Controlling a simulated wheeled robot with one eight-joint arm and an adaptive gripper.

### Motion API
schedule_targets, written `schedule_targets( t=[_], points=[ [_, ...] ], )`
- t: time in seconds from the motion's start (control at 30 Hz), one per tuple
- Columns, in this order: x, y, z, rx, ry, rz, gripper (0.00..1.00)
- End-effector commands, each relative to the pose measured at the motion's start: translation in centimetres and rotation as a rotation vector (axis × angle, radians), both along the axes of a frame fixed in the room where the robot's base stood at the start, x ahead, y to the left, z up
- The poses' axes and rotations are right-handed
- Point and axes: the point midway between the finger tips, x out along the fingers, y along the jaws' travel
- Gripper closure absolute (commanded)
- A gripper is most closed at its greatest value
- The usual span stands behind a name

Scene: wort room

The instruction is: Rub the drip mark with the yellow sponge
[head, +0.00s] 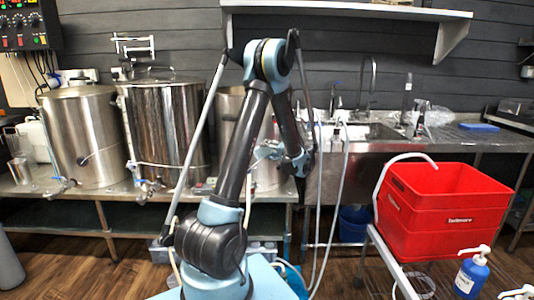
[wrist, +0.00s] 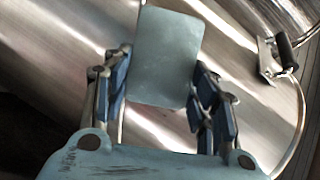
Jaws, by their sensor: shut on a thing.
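My gripper (wrist: 163,88) is shut on a flat, rounded, grey-green block (wrist: 166,50), with one blue-padded finger at each side. The block does not look yellow, and I see no other yellow sponge. Behind it in the wrist view is a shiny steel surface (wrist: 60,55) with bright streaks; I cannot tell whether the block touches it. In the head view my gripper (head: 266,152) points left in front of the right-hand steel kettle (head: 229,105), partly hidden by my arm. I cannot make out a drip mark in either view.
Two more steel kettles (head: 80,130) (head: 165,125) with taps stand left on the steel bench (head: 110,192). A black-gripped handle (wrist: 285,47) juts from the steel at right. A sink (head: 375,132), blue pad (head: 479,127), red crates (head: 440,215) and pump bottle (head: 471,275) are to the right.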

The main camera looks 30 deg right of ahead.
Motion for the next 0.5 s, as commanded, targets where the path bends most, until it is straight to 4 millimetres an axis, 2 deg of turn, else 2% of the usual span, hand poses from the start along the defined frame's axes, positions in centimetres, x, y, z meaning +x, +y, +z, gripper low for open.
schedule_targets(
  t=[0.5],
  points=[
    [0.36,-0.55,0.01,0.0,0.0,0.0,0.66]
  ],
)
